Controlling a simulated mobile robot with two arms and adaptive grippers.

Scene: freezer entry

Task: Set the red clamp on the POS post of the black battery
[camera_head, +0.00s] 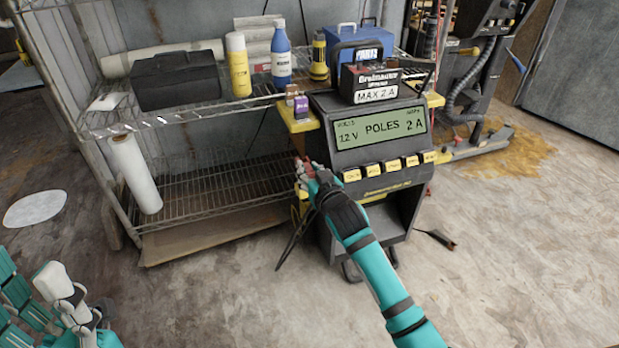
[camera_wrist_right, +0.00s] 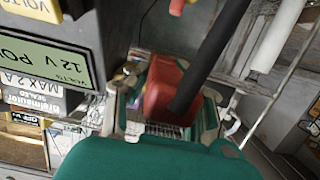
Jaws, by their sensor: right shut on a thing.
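The black battery (camera_head: 362,76), with a "MAX 2 A" label, stands on top of the charger (camera_head: 345,118). Its POS post cannot be picked out. My right gripper (camera_head: 312,178) is shut on the red clamp (camera_head: 302,166) at the charger's left side, below and left of the battery. The right wrist view shows the red clamp (camera_wrist_right: 165,88) between the fingers, with a black cable or handle running up from it. The battery's label (camera_wrist_right: 28,97) shows at the left there. My left gripper (camera_head: 68,290) is partly visible at lower left; its jaws are unclear.
The charger display (camera_head: 380,127) reads "12 V POLES 2 A". A wire shelf (camera_head: 185,115) at left holds a black toolbox (camera_head: 178,78), yellow (camera_head: 238,65) and blue (camera_head: 281,52) bottles. A blue box (camera_head: 355,38) stands behind the battery. The floor in front is mostly clear.

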